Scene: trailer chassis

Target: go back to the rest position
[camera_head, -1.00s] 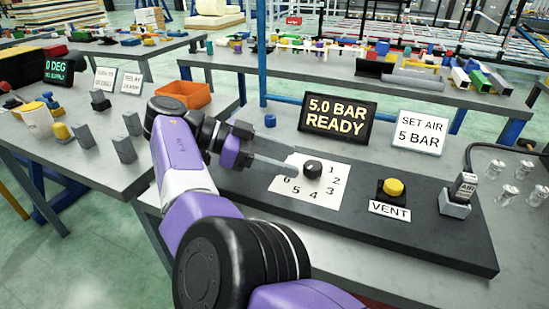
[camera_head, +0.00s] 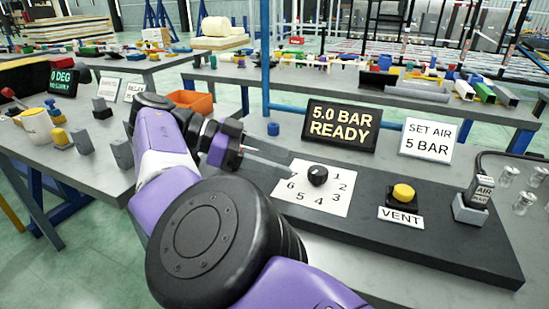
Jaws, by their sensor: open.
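My gripper (camera_head: 272,160) is open and empty, its two fingers pointing right above the bench. The fingertips are to the left of the black dial knob (camera_head: 317,175) and apart from it. The knob stands on a white card with numbers (camera_head: 335,203), part of which is hidden behind my gripper. My purple and white arm crosses the left and lower middle of the view.
On the dark panel (camera_head: 455,248) are a yellow VENT button (camera_head: 403,192) and an AIR block (camera_head: 477,194). A display (camera_head: 339,124) reads "5.0 BAR READY"; a sign (camera_head: 428,139) says "SET AIR 5 BAR". An orange bin (camera_head: 193,101) is behind my arm.

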